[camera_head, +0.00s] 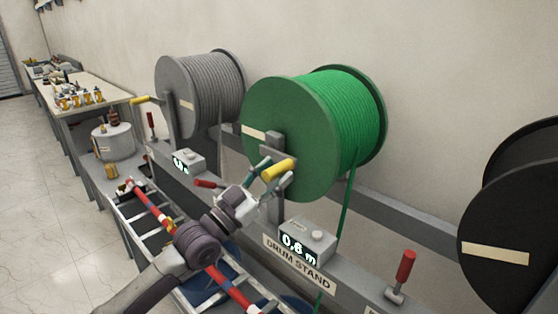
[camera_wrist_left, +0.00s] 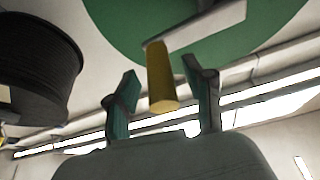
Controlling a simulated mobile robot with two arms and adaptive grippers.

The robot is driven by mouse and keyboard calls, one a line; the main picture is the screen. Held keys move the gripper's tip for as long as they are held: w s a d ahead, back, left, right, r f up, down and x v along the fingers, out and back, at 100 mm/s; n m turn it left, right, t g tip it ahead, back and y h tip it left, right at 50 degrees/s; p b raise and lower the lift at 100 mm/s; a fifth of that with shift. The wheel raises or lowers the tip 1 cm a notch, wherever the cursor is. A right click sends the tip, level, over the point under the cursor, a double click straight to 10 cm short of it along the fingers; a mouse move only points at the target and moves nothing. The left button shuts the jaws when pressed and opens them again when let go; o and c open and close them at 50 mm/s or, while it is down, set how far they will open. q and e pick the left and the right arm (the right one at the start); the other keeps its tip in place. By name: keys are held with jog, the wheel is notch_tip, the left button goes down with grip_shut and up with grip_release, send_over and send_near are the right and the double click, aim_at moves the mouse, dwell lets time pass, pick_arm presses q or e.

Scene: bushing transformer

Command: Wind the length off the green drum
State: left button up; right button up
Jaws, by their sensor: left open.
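The green drum (camera_head: 300,125) stands on the drum stand with green cable wound on it. A green length (camera_head: 346,215) hangs from it down past the stand. Its crank has a yellow handle (camera_head: 278,169), which also shows in the left wrist view (camera_wrist_left: 160,80). My left gripper (camera_head: 274,173) is open at the yellow handle. In the left wrist view its two green fingers (camera_wrist_left: 160,96) stand on either side of the handle, with gaps visible. A counter box (camera_head: 305,243) below the drum reads 0.6 m. My right gripper is not in view.
A grey drum (camera_head: 205,92) stands to the left and a black drum (camera_head: 510,220) to the right on the same stand. Red-handled levers (camera_head: 404,270) rise from the stand's front. A workbench (camera_head: 85,90) and a grey pot (camera_head: 113,143) are at the far left.

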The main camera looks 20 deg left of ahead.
pick_arm(q)
jog(key=shift+x, duration=0.9)
jog(key=shift+c, duration=0.2)
grip_shut()
